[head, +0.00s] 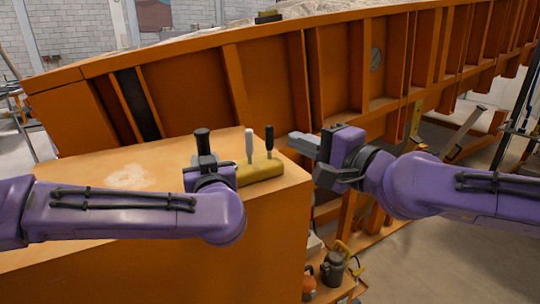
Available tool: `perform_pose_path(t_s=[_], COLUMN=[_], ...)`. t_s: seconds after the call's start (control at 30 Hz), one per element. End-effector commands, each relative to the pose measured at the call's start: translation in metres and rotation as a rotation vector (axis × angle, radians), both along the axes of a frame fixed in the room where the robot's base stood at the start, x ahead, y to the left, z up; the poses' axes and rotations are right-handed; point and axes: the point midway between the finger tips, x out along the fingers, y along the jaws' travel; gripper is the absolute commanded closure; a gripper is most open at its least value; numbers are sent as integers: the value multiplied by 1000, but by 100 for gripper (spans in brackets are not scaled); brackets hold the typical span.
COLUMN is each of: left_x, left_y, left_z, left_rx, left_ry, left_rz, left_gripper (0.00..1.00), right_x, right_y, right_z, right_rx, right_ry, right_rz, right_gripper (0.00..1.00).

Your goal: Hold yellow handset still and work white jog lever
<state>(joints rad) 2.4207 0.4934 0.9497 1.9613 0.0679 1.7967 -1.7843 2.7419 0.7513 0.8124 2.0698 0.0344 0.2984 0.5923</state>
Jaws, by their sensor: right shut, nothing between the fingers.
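The yellow handset (262,171) lies on the orange box top near its right edge. The white jog lever (249,146) stands upright on it, with a black lever (269,140) to its right. My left gripper (206,160) is at the handset's left end, which it partly hides; I cannot tell whether its fingers touch or grip the handset. A black upright grip (202,141) shows just above that gripper. My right gripper (298,142) is shut and empty, to the right of the black lever, its fingers pointing left toward the levers and apart from them.
The orange box top (60,225) has a pale sandy patch (127,178) at left. The ribbed orange wall of the sandbed (275,80) rises close behind. A dark can (332,268) and an orange bottle (308,283) stand on a low shelf at bottom right.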

Motion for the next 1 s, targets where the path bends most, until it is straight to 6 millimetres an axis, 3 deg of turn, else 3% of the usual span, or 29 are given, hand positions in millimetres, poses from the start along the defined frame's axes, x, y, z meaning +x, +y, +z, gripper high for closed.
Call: perform_pose_path(t_s=[0.37,0.4,0.47,0.77,0.87,1.0], left_x=[0,0,0,-2,-12,-44], left_y=[0,0,0,-1,-6,-19], left_z=[0,0,0,0,1,2], left_rx=[0,0,0,0,1,4], left_ry=[0,0,0,0,-1,-4], left_rz=[1,1,1,0,-3,-5], left_gripper=[100,53,36,36,36,36], right_x=[0,0,0,0,0,0], right_y=[0,0,0,0,0,0], right_z=[0,0,0,0,0,0], right_rx=[0,0,0,0,0,0], right_ry=[0,0,0,0,0,0], right_rz=[0,0,0,0,0,0], right_gripper=[100,100,100,100,100,100])
